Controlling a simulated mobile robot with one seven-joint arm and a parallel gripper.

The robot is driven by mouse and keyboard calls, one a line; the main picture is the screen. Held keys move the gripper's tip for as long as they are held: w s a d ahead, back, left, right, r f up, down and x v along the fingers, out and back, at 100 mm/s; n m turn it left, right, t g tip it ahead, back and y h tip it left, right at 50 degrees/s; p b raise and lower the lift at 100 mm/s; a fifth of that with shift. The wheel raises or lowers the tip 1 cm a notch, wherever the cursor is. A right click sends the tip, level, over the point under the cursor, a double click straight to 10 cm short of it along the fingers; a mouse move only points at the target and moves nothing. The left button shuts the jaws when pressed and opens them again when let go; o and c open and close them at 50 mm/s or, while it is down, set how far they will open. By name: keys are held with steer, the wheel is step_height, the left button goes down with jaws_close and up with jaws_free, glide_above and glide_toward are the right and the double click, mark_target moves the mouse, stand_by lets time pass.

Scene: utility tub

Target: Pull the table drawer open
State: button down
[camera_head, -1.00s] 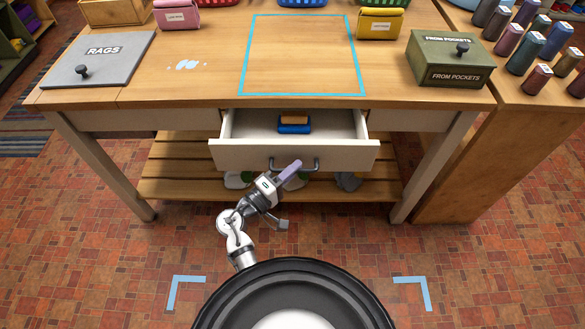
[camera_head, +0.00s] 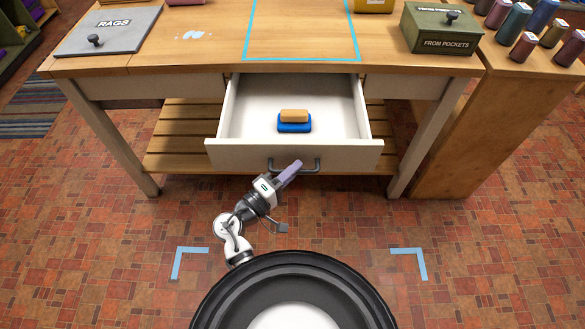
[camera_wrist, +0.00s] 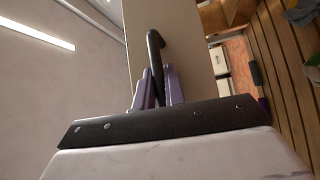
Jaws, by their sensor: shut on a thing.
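The table drawer (camera_head: 230,153) is pulled well out of the wooden table (camera_head: 205,62), its white inside showing. Its dark bar handle (camera_head: 310,168) is on the front face. My gripper (camera_head: 294,166) is at the handle, with its lilac fingers closed around the bar. In the wrist view the fingers (camera_wrist: 158,88) stand on both sides of the dark handle (camera_wrist: 154,50), against the pale drawer front (camera_wrist: 185,40). A blue and tan brush or sponge (camera_head: 294,121) lies inside the drawer near its middle.
A grey RAGS lid (camera_head: 115,28) and a green FROM POCKETS box (camera_head: 443,30) are on the tabletop. Spools (camera_head: 520,20) stand on a side cabinet at right. A slatted shelf (camera_head: 175,140) is under the table.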

steer(key=shift+s, duration=0.1)
stand_by(0.3)
steer(key=c, duration=1.5)
jaws_free()
steer(key=shift+a, duration=0.1)
